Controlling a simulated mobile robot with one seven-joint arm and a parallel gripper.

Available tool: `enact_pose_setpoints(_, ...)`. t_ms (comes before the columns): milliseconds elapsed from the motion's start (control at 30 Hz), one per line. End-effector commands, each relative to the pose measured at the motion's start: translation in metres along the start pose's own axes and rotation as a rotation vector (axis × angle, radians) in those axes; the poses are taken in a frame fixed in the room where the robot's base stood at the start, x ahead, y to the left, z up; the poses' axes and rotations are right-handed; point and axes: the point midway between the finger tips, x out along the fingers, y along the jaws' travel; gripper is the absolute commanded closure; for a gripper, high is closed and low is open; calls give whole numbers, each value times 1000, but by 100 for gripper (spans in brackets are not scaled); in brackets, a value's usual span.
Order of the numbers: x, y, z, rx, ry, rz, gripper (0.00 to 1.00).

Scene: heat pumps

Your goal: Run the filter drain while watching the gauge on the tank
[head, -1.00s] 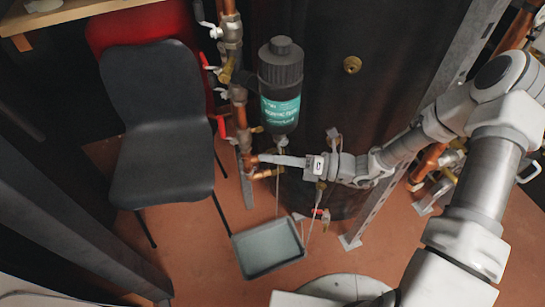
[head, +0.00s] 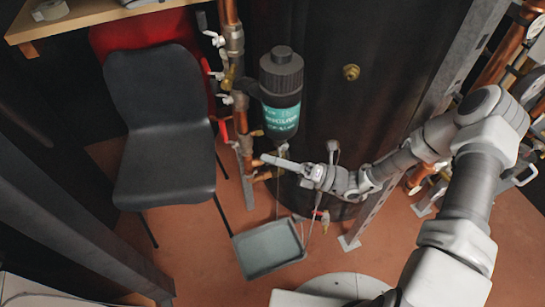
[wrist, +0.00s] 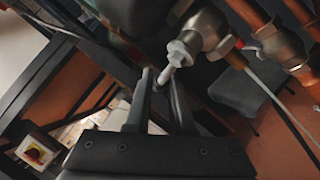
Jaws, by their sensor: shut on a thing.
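The dark filter canister (head: 281,85) with a teal label hangs upright on the copper pipe left of the tall black tank (head: 400,60). Small pale fittings (head: 282,148) sit under it. A round brass fitting (head: 351,72) is on the tank front; I cannot read any dial on it. My gripper (head: 264,158) is below the filter, pointing left. In the wrist view, my gripper (wrist: 160,98) is closed around the end of a pale valve handle (wrist: 176,56). Its grip hides the handle's tip. A grey tray (head: 268,250) lies on the floor beneath.
A black chair (head: 160,120) stands left of the pipes, with a red chair (head: 115,38) behind. A wooden shelf (head: 90,14) is top left. A metal upright (head: 375,205) stands right of the tank. Thin pale lines (head: 277,205) hang above the tray; hose or water is unclear.

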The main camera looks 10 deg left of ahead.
Motion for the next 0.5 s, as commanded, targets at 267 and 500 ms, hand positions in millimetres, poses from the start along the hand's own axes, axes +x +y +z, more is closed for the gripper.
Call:
enact_pose_setpoints(267,2,5,2,75,-79,91,100)
enact_pose_setpoints(500,2,6,2,80,-83,98,100)
